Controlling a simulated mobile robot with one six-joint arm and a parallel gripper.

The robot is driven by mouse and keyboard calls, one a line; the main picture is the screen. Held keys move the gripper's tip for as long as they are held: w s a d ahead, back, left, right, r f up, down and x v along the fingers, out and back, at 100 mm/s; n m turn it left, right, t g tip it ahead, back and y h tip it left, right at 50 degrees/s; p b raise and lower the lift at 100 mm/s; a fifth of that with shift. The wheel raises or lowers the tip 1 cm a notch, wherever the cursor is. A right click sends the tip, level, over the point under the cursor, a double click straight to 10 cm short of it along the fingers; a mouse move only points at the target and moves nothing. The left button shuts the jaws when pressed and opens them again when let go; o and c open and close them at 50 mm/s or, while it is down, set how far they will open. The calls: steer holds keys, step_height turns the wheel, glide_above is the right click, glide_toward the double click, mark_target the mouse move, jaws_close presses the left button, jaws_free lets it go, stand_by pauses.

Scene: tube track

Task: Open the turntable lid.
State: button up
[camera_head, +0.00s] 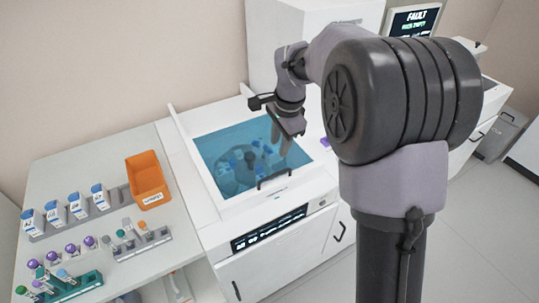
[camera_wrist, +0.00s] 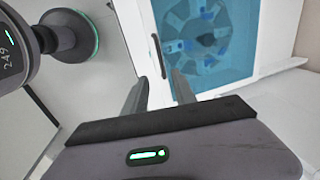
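The turntable lid (camera_head: 215,150) is a see-through blue panel lying flat and closed in the white machine's top. A dark wheel with blue pieces shows beneath it. A black bar handle (camera_head: 274,179) sits at its front edge. My gripper (camera_head: 280,146) is over the lid, its fingers pointing down toward the handle. In the wrist view, the lid (camera_wrist: 245,70) is at the upper right and the handle (camera_wrist: 158,55) lies between and beyond the fingertips of my gripper (camera_wrist: 160,76). The fingers are apart and empty. I cannot tell their exact height above the handle.
A side table (camera_head: 60,175) at left holds an orange bin (camera_head: 148,180), racks with white bottles and racks with capped tubes. A display panel (camera_head: 270,228) is on the machine's front. A screen reading FAULT (camera_head: 414,20) stands at the back right.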

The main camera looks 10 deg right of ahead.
mark_target(273, 175)
steer(key=w+f+b, duration=0.1)
steer(key=f, duration=0.4)
steer(key=f+b, duration=0.1)
steer(key=f, duration=0.3)
steer(key=w+a+f+b, duration=0.1)
steer(key=f, duration=0.4)
steer(key=shift+w+f, duration=0.3)
steer(key=shift+w, duration=0.05)
jaws_close()
stand_by(0.4)
